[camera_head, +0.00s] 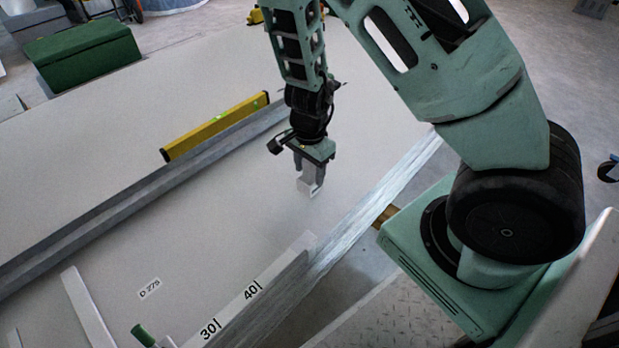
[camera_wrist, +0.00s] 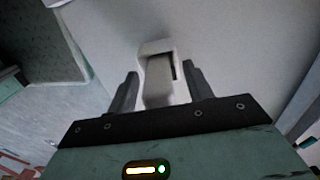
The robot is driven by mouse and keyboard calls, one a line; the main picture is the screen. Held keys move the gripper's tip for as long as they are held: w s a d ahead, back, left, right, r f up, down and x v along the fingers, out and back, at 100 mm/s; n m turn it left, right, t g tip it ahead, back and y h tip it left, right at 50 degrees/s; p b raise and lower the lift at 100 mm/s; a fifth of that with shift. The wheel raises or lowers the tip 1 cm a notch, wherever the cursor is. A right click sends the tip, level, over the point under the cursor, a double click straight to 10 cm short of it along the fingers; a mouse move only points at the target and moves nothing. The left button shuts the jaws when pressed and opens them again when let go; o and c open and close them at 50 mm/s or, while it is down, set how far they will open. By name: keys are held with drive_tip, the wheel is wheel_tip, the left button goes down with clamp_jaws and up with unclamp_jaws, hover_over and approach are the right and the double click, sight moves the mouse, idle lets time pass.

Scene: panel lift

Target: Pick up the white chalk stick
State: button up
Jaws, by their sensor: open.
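A small white block-like piece (camera_head: 309,186) is at the tip of my gripper (camera_head: 308,168), over the pale panel. In the wrist view the white piece (camera_wrist: 157,46) lies between the two dark fingers of my gripper (camera_wrist: 160,72), with a visible gap to each finger. The fingers are open. I cannot tell whether this piece is the chalk stick, since its lower end is partly hidden by the gripper. A long white bar (camera_head: 88,308) lies on the panel at the lower left of the head view.
A yellow spirit level (camera_head: 214,127) lies beside a grey metal rail (camera_head: 150,185). A second metal rail (camera_head: 350,225) runs near the panel's front edge, by a numbered ruler (camera_head: 250,293). Panel between rails is mostly clear.

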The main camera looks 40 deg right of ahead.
drive_tip(key=shift+c, duration=0.3)
drive_tip(key=c, duration=0.9)
wheel_tip(320, 180, up, 10)
drive_tip(key=p, duration=0.7)
